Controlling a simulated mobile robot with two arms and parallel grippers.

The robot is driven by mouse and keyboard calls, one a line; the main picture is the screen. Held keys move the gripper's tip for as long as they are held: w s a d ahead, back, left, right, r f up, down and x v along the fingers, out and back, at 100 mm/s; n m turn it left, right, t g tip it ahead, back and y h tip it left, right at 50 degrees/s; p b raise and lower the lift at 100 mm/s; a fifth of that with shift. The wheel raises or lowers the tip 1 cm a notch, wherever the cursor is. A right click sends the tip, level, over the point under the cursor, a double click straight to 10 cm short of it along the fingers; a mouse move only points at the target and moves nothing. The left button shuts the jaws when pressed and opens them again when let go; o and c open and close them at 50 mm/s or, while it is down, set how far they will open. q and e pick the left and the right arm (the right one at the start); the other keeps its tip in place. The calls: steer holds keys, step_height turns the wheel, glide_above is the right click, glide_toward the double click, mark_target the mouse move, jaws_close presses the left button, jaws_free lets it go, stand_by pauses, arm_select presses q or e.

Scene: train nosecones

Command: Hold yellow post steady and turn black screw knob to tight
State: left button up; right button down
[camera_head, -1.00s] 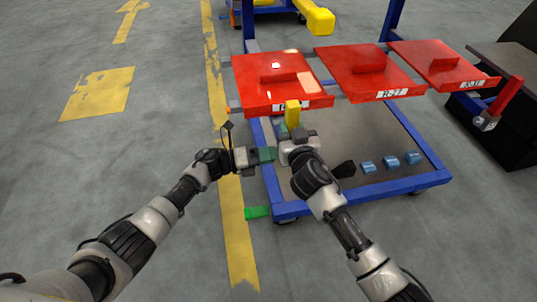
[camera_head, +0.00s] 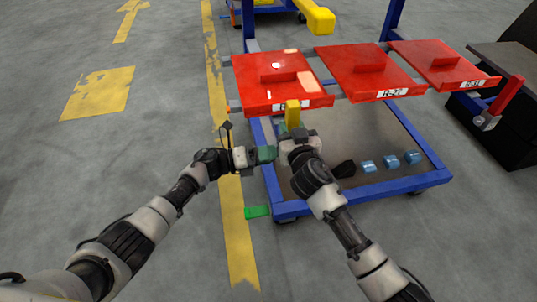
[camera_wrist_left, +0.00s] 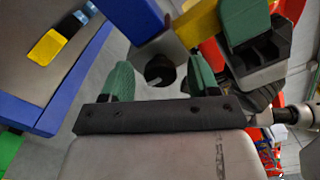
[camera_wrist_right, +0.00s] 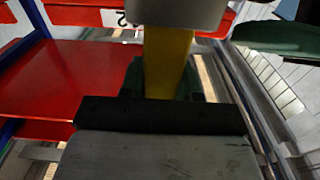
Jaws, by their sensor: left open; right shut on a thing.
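The yellow post (camera_head: 292,114) stands at the front of the leftmost red part. It also shows in the right wrist view (camera_wrist_right: 167,65) and at the top of the left wrist view (camera_wrist_left: 197,25). My right gripper (camera_head: 293,134) is shut on the post, with its green fingers around it. The black screw knob (camera_wrist_left: 159,70) sits under a grey block and lies between the tips of my left gripper (camera_wrist_left: 160,82). My left gripper is open, with a gap on both sides of the knob. In the head view the knob is hidden behind the grippers.
Red parts (camera_head: 280,82) with white labels lie on the blue-framed cart (camera_head: 345,192). The floor to the left is clear.

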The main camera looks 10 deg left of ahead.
arm_select(q)
steer(key=v, duration=1.1)
steer(key=shift+a, duration=0.3)
steer(key=shift+s, duration=0.1)
arm_select(e)
steer(key=c, duration=0.7)
jaws_free()
